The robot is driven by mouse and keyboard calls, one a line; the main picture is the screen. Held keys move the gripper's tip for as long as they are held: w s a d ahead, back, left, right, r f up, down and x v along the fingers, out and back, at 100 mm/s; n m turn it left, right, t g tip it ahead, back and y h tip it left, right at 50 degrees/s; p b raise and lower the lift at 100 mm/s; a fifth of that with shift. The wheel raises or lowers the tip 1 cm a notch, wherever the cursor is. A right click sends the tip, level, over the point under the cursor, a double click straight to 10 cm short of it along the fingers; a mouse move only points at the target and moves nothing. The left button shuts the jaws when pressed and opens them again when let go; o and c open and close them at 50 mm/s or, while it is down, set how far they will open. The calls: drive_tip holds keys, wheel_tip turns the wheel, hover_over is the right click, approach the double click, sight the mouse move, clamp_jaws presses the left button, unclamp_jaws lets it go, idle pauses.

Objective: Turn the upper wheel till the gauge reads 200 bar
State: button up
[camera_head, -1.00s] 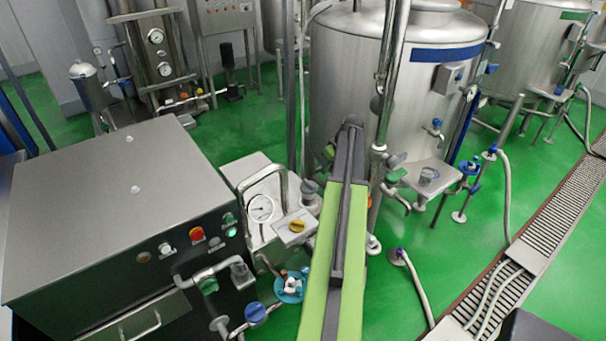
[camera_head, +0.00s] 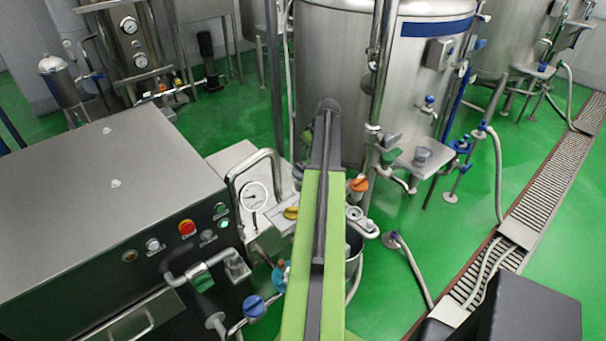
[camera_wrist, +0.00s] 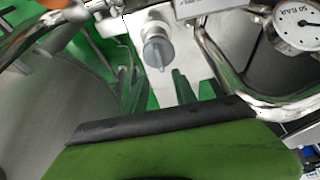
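The round white gauge (camera_head: 254,195) stands on the pale machine block (camera_head: 225,163), left of my arm. It also shows at the upper right of the wrist view (camera_wrist: 298,24), marked in bar; I cannot read its value surely. In the wrist view a grey knob (camera_wrist: 157,52) sits on a pale face beyond my gripper (camera_wrist: 158,82). The two dark green fingers stand apart with nothing visible between them, short of the knob. My arm hides the gripper in the head view. I cannot tell which part is the upper wheel.
A bent metal tube (camera_head: 238,180) arches beside the gauge. An orange handle (camera_head: 358,184) is right of my arm. A blue valve wheel (camera_head: 254,306) is low in front. A steel cabinet (camera_head: 80,210) fills the left; a tank (camera_head: 335,70) stands behind.

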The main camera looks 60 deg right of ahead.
sight(302, 167)
drive_tip(key=b+x, duration=0.8)
drive_tip(key=x, duration=0.3)
drive_tip(key=shift+s+f, duration=0.1)
drive_tip(key=shift+c, duration=0.4)
clamp_jaws()
